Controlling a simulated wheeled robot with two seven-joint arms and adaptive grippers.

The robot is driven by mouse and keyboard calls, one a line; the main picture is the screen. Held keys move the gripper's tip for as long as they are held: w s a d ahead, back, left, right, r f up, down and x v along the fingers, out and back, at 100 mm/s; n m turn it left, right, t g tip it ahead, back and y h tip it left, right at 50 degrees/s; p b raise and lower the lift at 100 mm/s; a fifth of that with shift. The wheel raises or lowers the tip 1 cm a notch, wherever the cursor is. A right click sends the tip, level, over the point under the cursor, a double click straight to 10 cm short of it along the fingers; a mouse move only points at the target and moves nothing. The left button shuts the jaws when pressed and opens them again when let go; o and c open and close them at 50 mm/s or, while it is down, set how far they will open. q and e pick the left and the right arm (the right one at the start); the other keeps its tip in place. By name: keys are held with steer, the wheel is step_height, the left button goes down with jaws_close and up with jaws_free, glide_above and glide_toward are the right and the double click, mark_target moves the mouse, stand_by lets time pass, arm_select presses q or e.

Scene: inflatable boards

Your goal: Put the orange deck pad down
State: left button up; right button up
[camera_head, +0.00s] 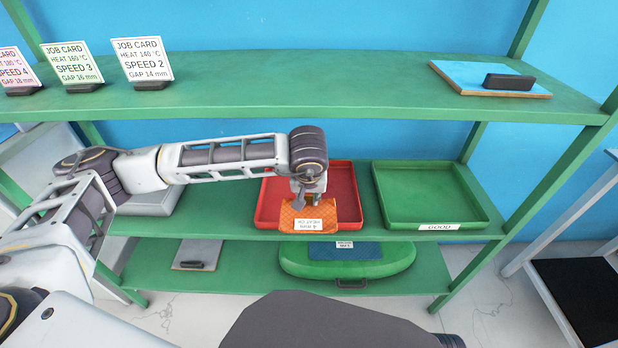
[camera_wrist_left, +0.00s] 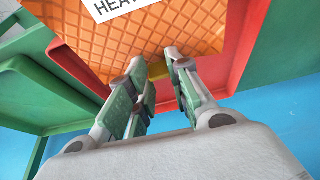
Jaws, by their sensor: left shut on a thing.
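The orange deck pad (camera_head: 290,214) has a crosshatched face and a white label that reads upside down in the head view. My left gripper (camera_head: 309,196) is shut on the pad's edge. The pad is at the front of the red tray (camera_head: 276,181) on the middle shelf and covers part of its front rim. I cannot tell whether it touches the tray. In the left wrist view, the pad (camera_wrist_left: 140,40) spreads beyond the fingertips (camera_wrist_left: 160,70), with part of its label cut off by the picture edge. My right gripper is not in view.
An empty green tray (camera_head: 425,192) marked GOOD stands right of the red one. Job cards (camera_head: 142,60) and a blue-topped board (camera_head: 470,75) are on the top shelf (camera_head: 300,85). A green board with a blue pad (camera_head: 331,251) lies on the lower shelf.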

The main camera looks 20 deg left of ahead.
arm_select(q)
steer(key=w+a, duration=0.1)
steer(key=w, duration=0.3)
steer(key=w+a+f+b, duration=0.1)
steer(key=w, duration=0.4)
steer(key=w+a, duration=0.2)
steer(key=w, duration=0.2)
steer(key=shift+w+f+b, duration=0.3)
steer(key=shift+w+b, duration=0.05)
steer(key=shift+b, duration=0.05)
steer(key=shift+f, duration=0.25)
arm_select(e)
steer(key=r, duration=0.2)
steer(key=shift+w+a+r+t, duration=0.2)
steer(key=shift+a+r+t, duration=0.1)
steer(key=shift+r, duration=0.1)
